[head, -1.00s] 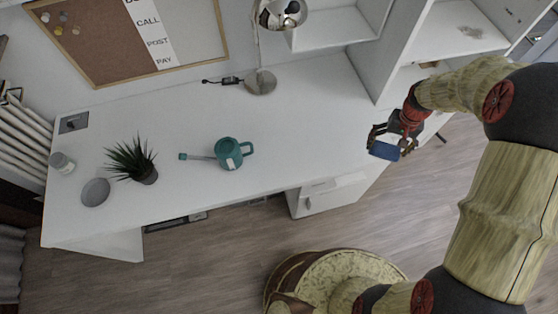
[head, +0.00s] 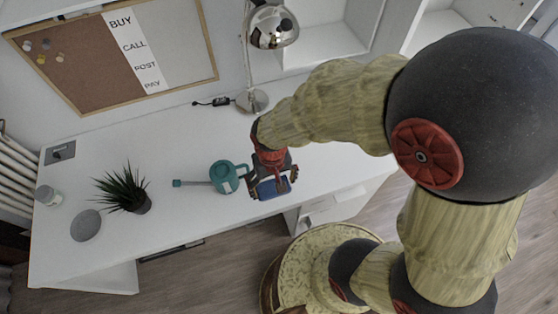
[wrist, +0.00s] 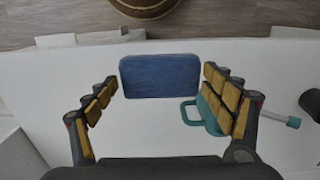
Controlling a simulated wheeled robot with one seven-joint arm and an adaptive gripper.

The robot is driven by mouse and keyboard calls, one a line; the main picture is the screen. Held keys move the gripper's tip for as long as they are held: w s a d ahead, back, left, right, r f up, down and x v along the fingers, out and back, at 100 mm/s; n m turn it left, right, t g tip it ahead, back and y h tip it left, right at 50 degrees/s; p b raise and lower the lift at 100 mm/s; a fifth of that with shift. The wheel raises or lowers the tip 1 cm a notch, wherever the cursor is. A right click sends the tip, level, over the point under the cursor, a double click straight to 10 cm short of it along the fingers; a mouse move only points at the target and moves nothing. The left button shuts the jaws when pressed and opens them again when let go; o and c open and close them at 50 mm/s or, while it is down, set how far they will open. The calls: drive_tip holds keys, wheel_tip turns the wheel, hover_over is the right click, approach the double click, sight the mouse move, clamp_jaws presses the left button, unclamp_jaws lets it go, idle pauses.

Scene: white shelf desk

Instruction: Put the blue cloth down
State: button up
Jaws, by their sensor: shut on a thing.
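The blue cloth (head: 273,188) is a small, flat-looking blue block held at the end of my gripper (head: 272,184). My gripper is over the front part of the white desk (head: 170,215), just right of the teal watering can. I cannot tell exactly how high the cloth is above the desk top.
The teal watering can (head: 224,178) is close beside my gripper, its spout pointing left. A potted plant (head: 125,190), a grey disc (head: 86,225) and a jar (head: 48,195) stand further left. A chrome lamp (head: 253,100) stands behind. The front desk is clear.

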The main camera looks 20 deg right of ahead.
drive_tip(key=w+d+f+b, duration=0.1)
drive_tip(key=w+d+f, duration=0.1)
drive_tip(key=w+f, duration=0.1)
drive_tip(key=w+d+f+b, duration=0.2)
drive_tip(key=w+d+f, duration=0.1)
drive_tip(key=w+d+f+b, duration=0.2)
drive_tip(key=w+f, duration=0.1)
drive_tip(key=w, duration=0.1)
drive_tip(key=shift+w+d+f, duration=0.1)
drive_tip(key=shift+d+f, duration=0.05)
drive_tip(key=shift+d, duration=0.25)
drive_tip(key=shift+w+d+f, duration=0.1)
drive_tip(key=shift+w+f, duration=0.05)
drive_tip(key=shift+f, duration=0.1)
wheel_tip(320, 180, down, 3)
drive_tip(key=shift+w+d+f+b, duration=0.1)
drive_tip(key=shift+f+b, duration=0.1)
drive_tip(key=shift+b, duration=0.9)
drive_tip(key=shift+r, duration=0.1)
drive_tip(key=o, duration=1)
